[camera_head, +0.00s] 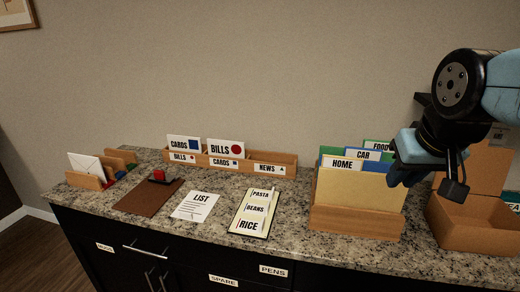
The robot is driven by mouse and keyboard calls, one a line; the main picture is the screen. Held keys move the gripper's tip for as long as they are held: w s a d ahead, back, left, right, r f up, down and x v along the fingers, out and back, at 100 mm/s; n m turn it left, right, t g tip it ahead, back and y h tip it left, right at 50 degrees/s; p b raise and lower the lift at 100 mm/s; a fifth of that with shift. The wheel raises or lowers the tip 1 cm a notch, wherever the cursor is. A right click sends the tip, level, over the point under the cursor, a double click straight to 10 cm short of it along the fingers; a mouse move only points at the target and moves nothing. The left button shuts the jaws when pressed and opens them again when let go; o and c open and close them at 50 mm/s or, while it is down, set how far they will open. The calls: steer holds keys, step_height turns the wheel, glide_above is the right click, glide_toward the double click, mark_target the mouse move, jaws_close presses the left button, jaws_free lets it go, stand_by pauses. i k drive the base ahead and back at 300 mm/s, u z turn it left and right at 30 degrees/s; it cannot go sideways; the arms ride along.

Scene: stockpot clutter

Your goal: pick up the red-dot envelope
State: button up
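The red-dot envelope (225,148) is a white envelope marked BILLS with a red dot. It stands upright in the middle compartment of a low wooden sorter (279,159) at the back of the counter, behind a front label reading CARDS. Its lower part is hidden by the sorter's front. My gripper (424,176) is at the right, in front of the file box and well away from the envelope. Nothing can be seen held in it; its fingers overlap, so its opening is unclear.
A blue-square envelope (183,143) stands in the sorter's left compartment, labelled BILLS; the right one, labelled NEWS, looks empty. The file box (355,223) and a brown box (472,232) stand at right. A list sheet (195,206) and a notepad (255,211) lie in front.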

mark_target(216, 147)
steer(key=u, duration=0.3)
steer(key=i, duration=0.1)
steer(key=z, duration=2.35)
steer(key=k, duration=2.15)
steer(key=u, duration=1.75)
steer(key=i, duration=0.3)
steer(key=u, duration=0.4)
